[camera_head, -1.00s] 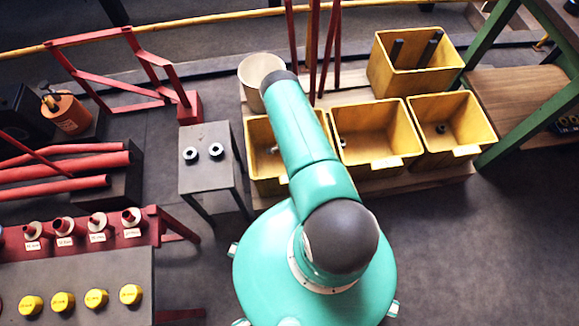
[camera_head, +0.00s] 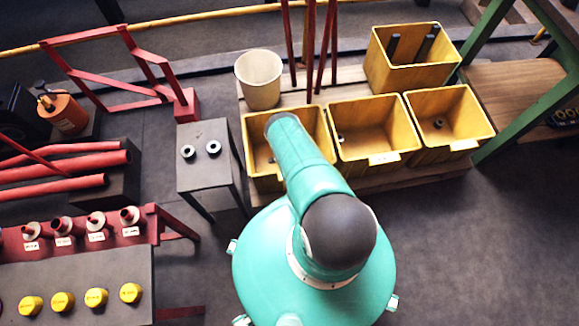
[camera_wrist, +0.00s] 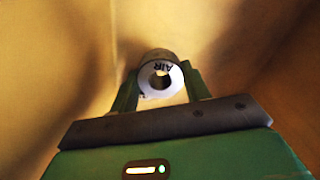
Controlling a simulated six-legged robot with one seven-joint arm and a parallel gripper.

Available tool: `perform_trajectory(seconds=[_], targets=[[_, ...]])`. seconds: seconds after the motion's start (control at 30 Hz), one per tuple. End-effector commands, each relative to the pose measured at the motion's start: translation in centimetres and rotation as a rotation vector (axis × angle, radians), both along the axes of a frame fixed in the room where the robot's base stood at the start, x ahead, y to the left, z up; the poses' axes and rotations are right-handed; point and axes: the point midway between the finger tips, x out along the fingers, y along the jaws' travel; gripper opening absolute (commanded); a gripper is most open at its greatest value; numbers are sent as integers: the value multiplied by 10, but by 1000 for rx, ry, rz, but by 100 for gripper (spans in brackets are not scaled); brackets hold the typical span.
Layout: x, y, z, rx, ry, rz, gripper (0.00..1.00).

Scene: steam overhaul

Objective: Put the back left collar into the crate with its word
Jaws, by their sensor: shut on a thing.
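In the wrist view my gripper (camera_wrist: 160,86) is shut on a short round collar (camera_wrist: 175,83) with a pale face, a centre hole and the word AIR, upside down. Smooth yellow crate walls (camera_wrist: 235,40) surround it. In the head view my forearm reaches over the left front yellow crate (camera_head: 262,184); the arm hides my gripper and the held collar. The middle front crate (camera_head: 350,165) and right front crate (camera_head: 450,153) each hold a small dark ring. Their labels are unreadable.
A back yellow crate (camera_head: 400,80) holds dark bars. A cream bucket (camera_head: 260,80) stands behind the left crate, with upright red rods (camera_head: 318,50) beside it. A green-framed bench (camera_head: 515,95) stands at right. The floor at lower right is clear.

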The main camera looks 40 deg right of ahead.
Motion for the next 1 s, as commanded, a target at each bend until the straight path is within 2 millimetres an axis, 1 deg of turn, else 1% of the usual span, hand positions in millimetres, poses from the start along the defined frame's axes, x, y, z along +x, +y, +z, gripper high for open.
perform_trajectory(seconds=[0.03, 0.1, 0.33, 0.37, 0.4, 0.47, 0.8, 0.87, 1.0], targets=[[0, 0, -5, 0, -1, 2, 4], [1, 1, -8, 1, -1, 1, 4], [1, 1, -9, 1, -2, 0, 4], [1, 1, -9, 1, -1, 0, 49], [0, 1, -9, 1, -1, 0, 57], [0, 1, -9, 1, -1, 0, 68], [1, 1, -8, 1, -1, -1, 69], [1, 0, -5, 1, -1, -2, 69], [1, -1, 6, 0, -1, -3, 69]])
